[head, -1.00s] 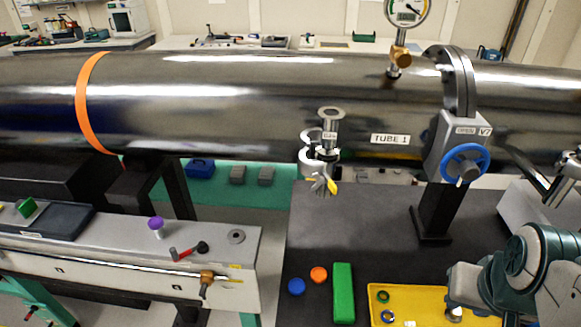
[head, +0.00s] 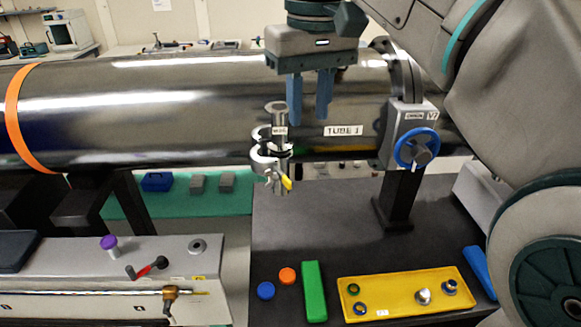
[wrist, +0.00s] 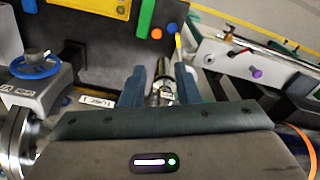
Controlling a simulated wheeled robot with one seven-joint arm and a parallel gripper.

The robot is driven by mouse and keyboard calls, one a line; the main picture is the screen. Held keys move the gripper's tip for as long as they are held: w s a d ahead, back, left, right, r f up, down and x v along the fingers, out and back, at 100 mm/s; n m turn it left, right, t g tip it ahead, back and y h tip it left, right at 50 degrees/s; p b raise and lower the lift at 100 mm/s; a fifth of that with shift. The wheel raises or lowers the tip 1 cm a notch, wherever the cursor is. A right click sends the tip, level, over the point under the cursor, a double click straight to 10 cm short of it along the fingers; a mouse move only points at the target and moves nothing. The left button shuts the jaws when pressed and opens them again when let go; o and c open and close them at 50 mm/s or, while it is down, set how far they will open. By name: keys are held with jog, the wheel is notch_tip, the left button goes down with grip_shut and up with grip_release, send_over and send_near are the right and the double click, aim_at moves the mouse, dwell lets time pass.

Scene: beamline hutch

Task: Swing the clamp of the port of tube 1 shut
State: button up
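Tube 1 (head: 200,110) is a big shiny steel pipe with a "TUBE 1" label. Its port (head: 279,122) is a short metal stub with a flange on the tube's near side. The clamp (head: 264,163) hangs at the port, its curved metal jaws sticking out to the left and looking open; a yellow-tipped wing (head: 287,183) is below. My gripper (head: 309,118) is open and empty, fingers down, above and slightly right of the port in the head view. In the wrist view the port (wrist: 162,92) shows between the spread fingers; the clamp's jaws are hard to make out there.
A valve with a blue handwheel (head: 416,149) stands right of the port. On the dark table below are a yellow tray (head: 400,306) with small parts, a green block (head: 314,290), and orange and blue discs. A grey bench (head: 75,263) is at lower left.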

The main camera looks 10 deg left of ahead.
aim_at(287, 179)
jog(key=shift+n, duration=0.5)
jog(key=a+f, duration=0.1)
jog(key=f, duration=0.2)
jog(key=a+f+b, duration=0.1)
jog(key=f, duration=0.3)
jog(key=s+a+f+b, duration=0.1)
jog(key=f, duration=0.3)
jog(key=shift+f, duration=0.2)
grip_shut()
